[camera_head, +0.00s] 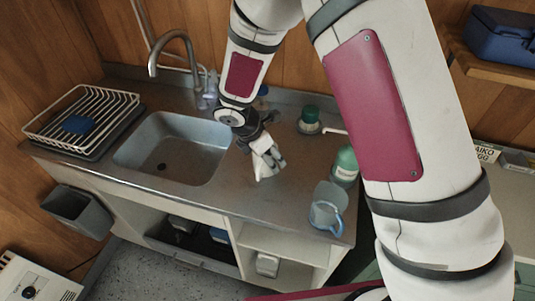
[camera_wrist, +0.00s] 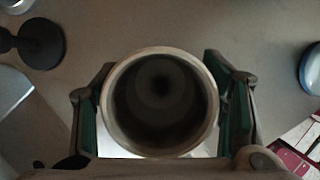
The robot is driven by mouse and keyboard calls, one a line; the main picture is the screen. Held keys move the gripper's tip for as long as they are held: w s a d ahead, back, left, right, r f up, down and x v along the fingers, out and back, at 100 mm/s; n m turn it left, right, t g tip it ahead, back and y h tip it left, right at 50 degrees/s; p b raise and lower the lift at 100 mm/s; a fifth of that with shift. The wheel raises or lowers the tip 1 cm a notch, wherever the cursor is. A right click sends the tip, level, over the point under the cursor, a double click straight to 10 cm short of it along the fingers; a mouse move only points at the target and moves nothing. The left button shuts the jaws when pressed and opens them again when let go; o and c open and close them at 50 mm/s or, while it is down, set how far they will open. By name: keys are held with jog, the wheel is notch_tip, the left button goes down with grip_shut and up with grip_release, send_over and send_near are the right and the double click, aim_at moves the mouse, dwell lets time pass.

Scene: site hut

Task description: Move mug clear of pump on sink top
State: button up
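A translucent blue mug (camera_head: 327,208) with a bright blue handle stands upright at the right front of the sink top (camera_head: 220,200). A pump bottle (camera_head: 345,166) with a green body and white spout stands just behind it; the pictures do not show whether they touch. My gripper (camera_head: 266,162) is low over the sink top, right of the basin and left of the mug. In the wrist view, a round hollow vessel (camera_wrist: 160,102) with a pale rim and dark inside sits between my gripper's green-padded fingers (camera_wrist: 162,110). Whether both pads press on it is unclear.
A green-capped bottle (camera_head: 309,119) stands behind, near the wall. The sink basin (camera_head: 172,148) and tap (camera_head: 178,50) are left, with a dish rack (camera_head: 80,118) beyond. Bare sink top lies between my gripper and the mug. The right front edge is near the mug.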

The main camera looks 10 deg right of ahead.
jog(key=shift+r, duration=0.1)
jog(key=v, duration=1.2)
jog(key=s+d+r+m, duration=0.7)
jog(key=d+r+m, duration=0.4)
jog(key=r, duration=0.2)
jog(key=s+d+r+m+t+y, duration=0.1)
jog(key=s+d+r+m, duration=0.2)
jog(key=s+m, duration=0.3)
jog(key=s+d+r+m+t+y, duration=0.2)
jog(key=s+d+m, duration=0.1)
jog(key=s+m, duration=0.4)
jog(key=shift+s+r+y+b, duration=0.35)
jog(key=shift+s+b, duration=0.1)
jog(key=shift+s, duration=0.35)
